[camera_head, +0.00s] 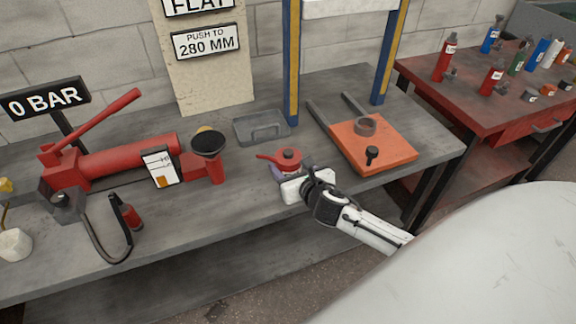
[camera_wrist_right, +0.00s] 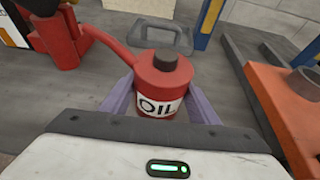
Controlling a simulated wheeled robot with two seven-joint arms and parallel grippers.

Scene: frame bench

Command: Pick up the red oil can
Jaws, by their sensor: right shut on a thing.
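The red oil can (camera_head: 287,157) stands on the grey bench near its front edge, in the middle of the head view. Its thin spout points left. In the right wrist view the oil can (camera_wrist_right: 160,82) is upright, with a dark cap and a white OIL label. My right gripper (camera_head: 283,172) is at the can from the front. Its purple fingers (camera_wrist_right: 160,103) lie on both sides of the can and are shut on it. The can's lower part is hidden behind the gripper body. My left gripper is not in view.
A red hydraulic pump (camera_head: 130,158) with a black round pad (camera_head: 207,143) stands left of the can. A grey tray (camera_head: 261,128) lies behind it. An orange plate (camera_head: 374,148) with a ring (camera_head: 365,126) and a black knob lies right. A red table (camera_head: 470,100) with bottles stands beyond.

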